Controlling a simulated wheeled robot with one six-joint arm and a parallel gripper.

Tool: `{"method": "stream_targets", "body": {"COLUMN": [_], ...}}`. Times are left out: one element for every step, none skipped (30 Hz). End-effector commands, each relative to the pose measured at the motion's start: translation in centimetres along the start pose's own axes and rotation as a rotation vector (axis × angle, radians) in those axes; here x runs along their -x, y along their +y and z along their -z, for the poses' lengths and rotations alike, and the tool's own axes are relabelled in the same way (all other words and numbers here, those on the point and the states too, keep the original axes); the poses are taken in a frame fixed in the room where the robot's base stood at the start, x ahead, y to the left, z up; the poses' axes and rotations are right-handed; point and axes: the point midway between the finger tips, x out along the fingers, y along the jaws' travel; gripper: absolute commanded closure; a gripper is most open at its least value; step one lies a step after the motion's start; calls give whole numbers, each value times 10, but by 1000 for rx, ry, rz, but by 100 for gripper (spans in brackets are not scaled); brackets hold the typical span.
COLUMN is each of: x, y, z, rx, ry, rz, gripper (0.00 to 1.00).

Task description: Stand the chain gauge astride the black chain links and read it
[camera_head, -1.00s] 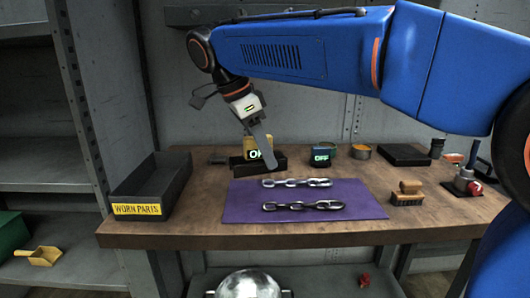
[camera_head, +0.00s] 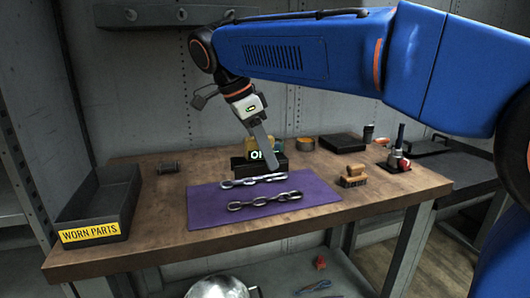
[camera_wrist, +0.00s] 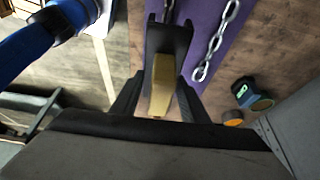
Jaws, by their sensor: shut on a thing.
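My gripper (camera_head: 268,145) is shut on the chain gauge (camera_head: 262,164), which has a yellow body, a black forked foot and a lit display. In the head view the gauge appears at the mat's far edge, behind the chains. In the wrist view its yellow body (camera_wrist: 161,85) sits between my fingers, with the fork over purple. The black chain links (camera_head: 265,200) lie on the purple mat (camera_head: 300,212), nearer than a bright silver chain (camera_head: 253,181). The gauge looks apart from both chains; its height above the bench is unclear.
A dark WORN PARTS tray (camera_head: 100,205) stands at the bench's left end. A brush (camera_head: 353,177) and a red-knobbed device (camera_head: 398,160) are to the right. A device with a lit display (camera_wrist: 245,90) and an orange-filled tin (camera_head: 305,144) stand behind the mat.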

Motion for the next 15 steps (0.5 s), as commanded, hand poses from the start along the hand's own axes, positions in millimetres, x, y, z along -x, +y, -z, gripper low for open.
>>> {"method": "stream_targets", "body": {"x": [-1, -2, -4, -5, -6, -9, -10, -12, -16, -18, -20, -22, -24, -26, -29], "y": [0, 0, 0, 0, 0, 0, 0, 0, 0, 0, 0, 0, 0, 0, 0], "z": [0, -1, -1, -2, -2, -4, -4, -5, -6, -7, -8, -9, -10, -11, -12], "rx": [0, 0, 0, 0, 0, 0, 0, 0, 1, 1, 1, 1, 0, 0, 0], "ry": [0, 0, 0, 0, 0, 0, 0, 0, 1, 1, 1, 0, 0, 0, 1], "rz": [0, 0, 0, 0, 1, 1, 1, 1, 0, -1, 0, 1, 1, 1, 0], "gripper": [100, 100, 100, 100, 100, 100, 100, 100, 100, 100, 100, 100, 100, 100, 100]}}
